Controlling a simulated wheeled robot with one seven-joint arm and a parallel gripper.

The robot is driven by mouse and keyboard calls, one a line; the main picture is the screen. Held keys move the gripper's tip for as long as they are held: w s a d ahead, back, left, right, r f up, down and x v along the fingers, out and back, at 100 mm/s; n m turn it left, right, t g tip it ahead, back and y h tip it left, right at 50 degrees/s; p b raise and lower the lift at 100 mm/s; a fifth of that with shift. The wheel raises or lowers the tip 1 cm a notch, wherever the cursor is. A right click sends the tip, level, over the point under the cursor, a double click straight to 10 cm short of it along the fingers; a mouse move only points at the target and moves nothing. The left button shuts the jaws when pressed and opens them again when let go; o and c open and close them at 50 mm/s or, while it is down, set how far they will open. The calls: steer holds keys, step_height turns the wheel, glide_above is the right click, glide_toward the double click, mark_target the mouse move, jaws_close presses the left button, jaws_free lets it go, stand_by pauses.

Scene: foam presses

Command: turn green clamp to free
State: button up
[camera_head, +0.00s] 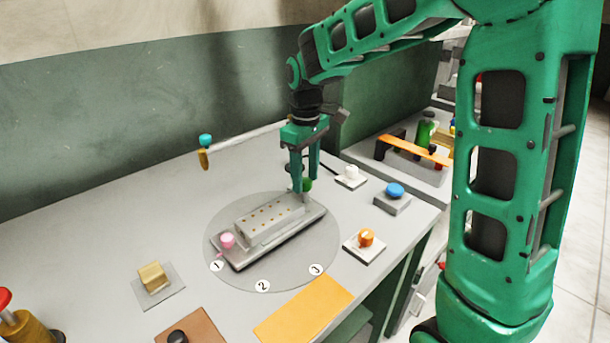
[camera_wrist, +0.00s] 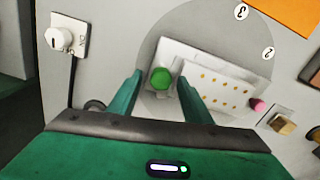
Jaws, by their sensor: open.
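The green clamp (camera_wrist: 161,78) is a round green knob at one end of the grey foam press block (camera_wrist: 213,77). In the wrist view it sits between the two fingers of my open gripper (camera_wrist: 160,88), with a gap on each side. In the head view my gripper (camera_head: 304,185) points straight down at the far right end of the block, and its fingers partly hide the green clamp (camera_head: 308,184). A pink knob (camera_head: 227,240) is at the block's other end. I cannot tell the clamp's turn position.
The block (camera_head: 270,222) stands on a round plate (camera_head: 300,262) marked 1, 2 and 3. A white switch (camera_head: 350,178), a blue button (camera_head: 395,189) and an orange knob (camera_head: 366,237) lie to the right. A teal-topped hanging handle (camera_head: 205,142) is at the back left.

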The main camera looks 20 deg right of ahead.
mark_target(305, 179)
steer(key=c, duration=1.1)
steer(key=shift+o, duration=0.2)
steer(key=shift+m, duration=2.4)
steer(key=o, duration=1.1)
steer(key=shift+c, duration=0.2)
steer(key=shift+r, duration=0.15)
step_height(305, 179, up, 10)
steer(key=shift+r, duration=0.25)
